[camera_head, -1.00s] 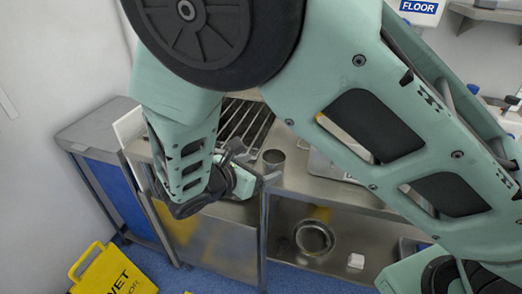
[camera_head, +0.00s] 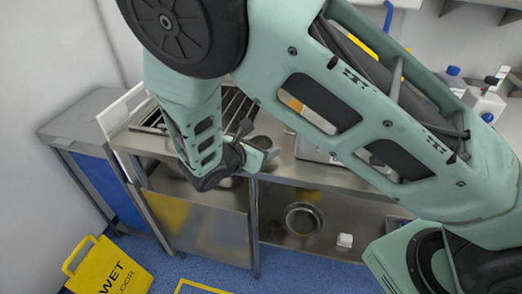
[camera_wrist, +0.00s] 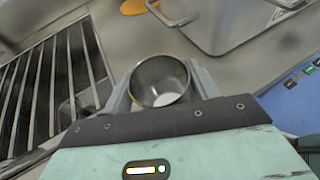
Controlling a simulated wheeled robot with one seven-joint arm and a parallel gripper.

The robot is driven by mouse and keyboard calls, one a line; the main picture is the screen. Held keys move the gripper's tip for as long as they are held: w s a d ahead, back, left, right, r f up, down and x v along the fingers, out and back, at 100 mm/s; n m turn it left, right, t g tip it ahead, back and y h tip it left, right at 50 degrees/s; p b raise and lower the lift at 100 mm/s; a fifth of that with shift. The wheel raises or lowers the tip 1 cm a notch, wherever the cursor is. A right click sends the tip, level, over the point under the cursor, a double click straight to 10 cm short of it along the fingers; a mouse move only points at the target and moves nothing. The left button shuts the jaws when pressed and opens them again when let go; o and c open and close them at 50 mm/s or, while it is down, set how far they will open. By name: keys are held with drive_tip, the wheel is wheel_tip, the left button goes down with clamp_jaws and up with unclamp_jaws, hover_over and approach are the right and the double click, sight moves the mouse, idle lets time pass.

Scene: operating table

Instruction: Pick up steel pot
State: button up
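The steel pot (camera_wrist: 160,81) is a small round open-topped metal pot. In the wrist view it stands between the two fingers of my gripper (camera_wrist: 160,70), one finger on each side and close to its wall. Whether the fingers touch it is hard to see. In the head view the pot (camera_head: 262,143) is mostly hidden behind my gripper (camera_head: 256,156), which is low at the front of the steel table (camera_head: 285,168).
A slatted metal rack (camera_wrist: 52,85) lies left of the pot. A larger steel container (camera_wrist: 225,22) stands beyond it. A round metal vessel (camera_head: 303,219) and a white block (camera_head: 344,240) sit on the lower shelf. A yellow wet-floor sign (camera_head: 107,270) stands at the lower left.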

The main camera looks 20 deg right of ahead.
drive_tip(key=c, duration=0.4)
drive_tip(key=shift+c, duration=0.2)
